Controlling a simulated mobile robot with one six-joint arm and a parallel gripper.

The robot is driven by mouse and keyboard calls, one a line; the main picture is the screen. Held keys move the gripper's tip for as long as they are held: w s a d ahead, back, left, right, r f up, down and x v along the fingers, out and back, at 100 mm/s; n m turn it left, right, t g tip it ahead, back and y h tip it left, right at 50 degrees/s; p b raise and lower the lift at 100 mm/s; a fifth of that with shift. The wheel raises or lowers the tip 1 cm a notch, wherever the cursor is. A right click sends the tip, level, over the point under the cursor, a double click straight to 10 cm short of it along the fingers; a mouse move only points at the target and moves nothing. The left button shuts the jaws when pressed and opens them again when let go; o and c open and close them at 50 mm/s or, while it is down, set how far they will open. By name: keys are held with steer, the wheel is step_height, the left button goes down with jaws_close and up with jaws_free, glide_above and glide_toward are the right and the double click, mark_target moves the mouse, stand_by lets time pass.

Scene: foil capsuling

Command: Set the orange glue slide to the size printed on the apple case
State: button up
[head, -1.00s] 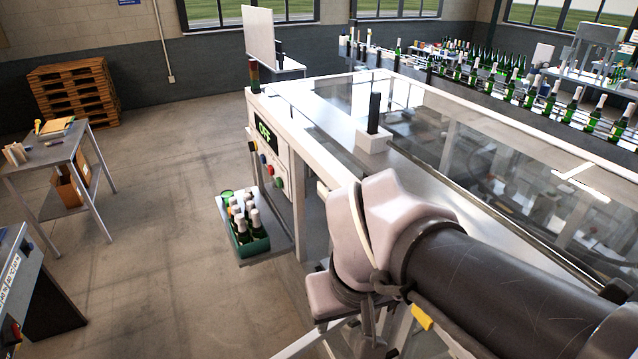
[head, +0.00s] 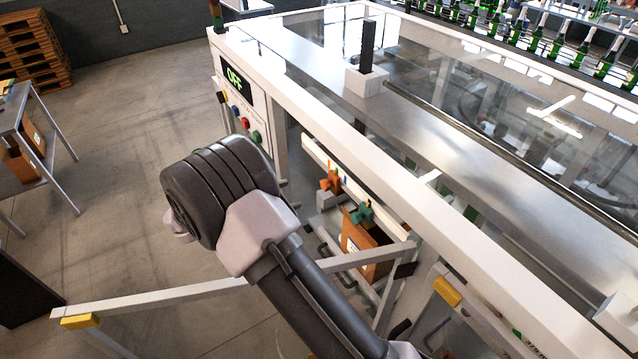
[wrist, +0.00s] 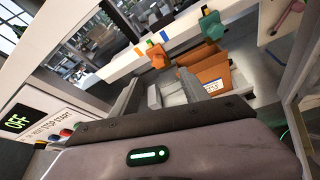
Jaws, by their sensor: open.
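The orange glue slide (head: 331,182) sits on a pale rail on the side of the machine. In the wrist view the orange slide (wrist: 158,55) is beyond my fingertips, near the middle top. A cardboard case (head: 368,255) with a white label stands below the rail; it also shows in the wrist view (wrist: 207,72). The label's print is too small to read, so I cannot tell whether it is the apple case. My gripper (wrist: 162,86) is open and empty, apart from the slide. In the head view my wrist hides it.
A teal slide (head: 362,214) is on the same rail, to the right of the orange one. The control panel (head: 240,105) reads OFF and has coloured buttons. Frame bars and the machine's edge surround the case. Open floor lies to the left.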

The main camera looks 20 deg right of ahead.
glide_toward(323, 185)
steer(key=p+x, duration=0.1)
steer(key=x, duration=0.8)
steer(key=shift+w+d+f, duration=0.1)
steer(key=shift+d+f, duration=0.05)
steer(key=shift+d, duration=0.05)
jaws_close()
stand_by(0.8)
